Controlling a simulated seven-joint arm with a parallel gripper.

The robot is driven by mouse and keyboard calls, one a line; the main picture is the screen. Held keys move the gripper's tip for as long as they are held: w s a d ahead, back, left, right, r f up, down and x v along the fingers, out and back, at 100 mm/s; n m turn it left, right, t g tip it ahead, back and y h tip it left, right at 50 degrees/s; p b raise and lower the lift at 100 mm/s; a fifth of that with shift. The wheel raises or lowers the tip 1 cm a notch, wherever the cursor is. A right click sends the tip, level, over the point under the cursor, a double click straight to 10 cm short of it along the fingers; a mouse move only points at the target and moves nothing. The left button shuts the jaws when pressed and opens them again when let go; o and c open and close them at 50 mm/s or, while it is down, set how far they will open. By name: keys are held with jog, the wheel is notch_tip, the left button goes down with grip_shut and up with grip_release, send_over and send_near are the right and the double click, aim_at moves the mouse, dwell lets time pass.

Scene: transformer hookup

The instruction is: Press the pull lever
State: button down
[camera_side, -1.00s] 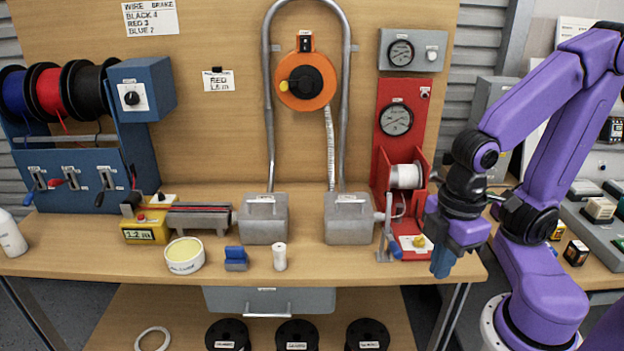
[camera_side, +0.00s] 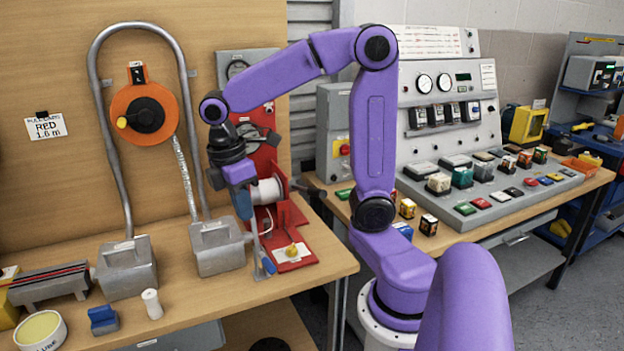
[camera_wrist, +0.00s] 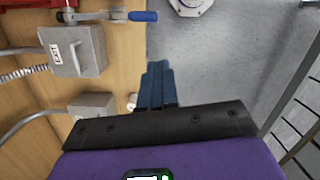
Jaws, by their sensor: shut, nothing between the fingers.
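The pull lever has a blue handle (camera_side: 267,264) low beside the grey upright at the left of the red stand (camera_side: 293,255). In the wrist view the blue handle (camera_wrist: 143,16) is at the top, on the end of a grey bar. My gripper (camera_side: 244,210) points down, with its blue fingers together and empty, above and left of the handle in the side view. In the wrist view my fingers (camera_wrist: 156,70) are apart from the handle. My gripper hides part of the red stand's upright.
A white spool (camera_side: 266,191) sits on the red stand close to my gripper.

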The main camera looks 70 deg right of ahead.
aim_at(316, 189)
jog(key=w+d+r+m+g+y, duration=0.1)
jog(key=w+d+r, duration=0.15)
jog(key=d, duration=0.85)
jog(key=w+d+r+m+g, duration=0.15)
jog(key=w+d, duration=0.25)
jog(key=d, duration=0.7)
jog(key=s+d+g+y, duration=0.1)
jog(key=s+d, duration=0.3)
jog(key=d, duration=0.6)
jog(key=shift+s+r+y, duration=0.15)
jog(key=shift+r+y, duration=0.15)
jog(key=shift+r, duration=0.1)
jog(key=shift+a+f, duration=0.1)
jog(key=x, duration=1.3)
jog(key=shift+s+f, duration=0.2)
jog(key=shift+f, duration=0.15)
